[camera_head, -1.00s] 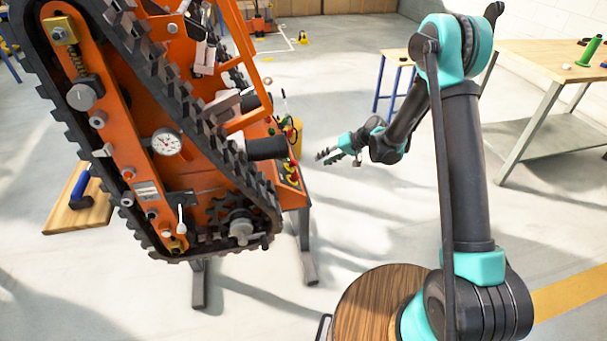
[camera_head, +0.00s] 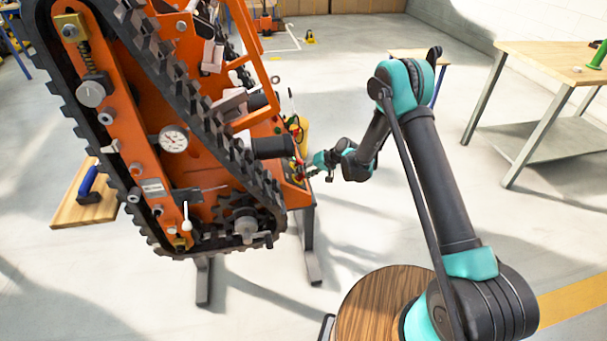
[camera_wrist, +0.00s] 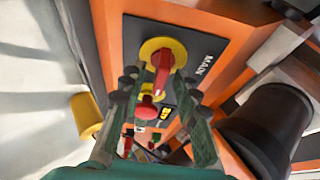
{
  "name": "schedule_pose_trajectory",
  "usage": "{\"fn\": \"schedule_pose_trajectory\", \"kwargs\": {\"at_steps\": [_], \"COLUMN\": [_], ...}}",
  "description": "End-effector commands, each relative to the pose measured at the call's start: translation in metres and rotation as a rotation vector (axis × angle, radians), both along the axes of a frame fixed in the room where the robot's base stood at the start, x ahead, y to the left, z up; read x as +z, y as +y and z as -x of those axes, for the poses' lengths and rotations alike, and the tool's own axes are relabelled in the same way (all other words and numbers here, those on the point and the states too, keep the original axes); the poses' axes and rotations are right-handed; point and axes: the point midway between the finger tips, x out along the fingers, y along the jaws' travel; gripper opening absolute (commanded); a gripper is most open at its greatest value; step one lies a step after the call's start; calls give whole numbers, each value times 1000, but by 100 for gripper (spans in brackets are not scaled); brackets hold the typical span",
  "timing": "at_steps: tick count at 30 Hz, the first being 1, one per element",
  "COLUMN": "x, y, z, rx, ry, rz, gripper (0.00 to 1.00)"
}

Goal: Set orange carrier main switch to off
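The orange carrier (camera_head: 200,150) stands tilted at the left in the head view, with a black track around its side. In the wrist view, the main switch (camera_wrist: 162,62) is a red handle on a round yellow plate, beside a label reading MAIN. The handle points roughly up and down the picture. My gripper (camera_wrist: 160,86) is open, one finger to each side of the switch in the picture. I cannot tell whether either finger touches the handle. In the head view, my gripper (camera_head: 312,166) is close to the carrier's right-end panel, where the switch is hard to make out.
A second red knob on yellow (camera_wrist: 147,107) sits below the switch, between the fingers in the picture. A black cylinder (camera_wrist: 268,125) juts out at the right.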

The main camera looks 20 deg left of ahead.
Motion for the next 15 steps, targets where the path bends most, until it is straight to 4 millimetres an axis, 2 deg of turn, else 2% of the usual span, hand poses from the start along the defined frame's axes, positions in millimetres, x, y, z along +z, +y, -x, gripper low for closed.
{"fn": "schedule_pose_trajectory", "kwargs": {"at_steps": [9,15], "x": [-1,-1], "y": [1,1], "z": [0,0], "rx": [0,-1], "ry": [0,1], "rz": [0,0], "gripper": [30,5]}}
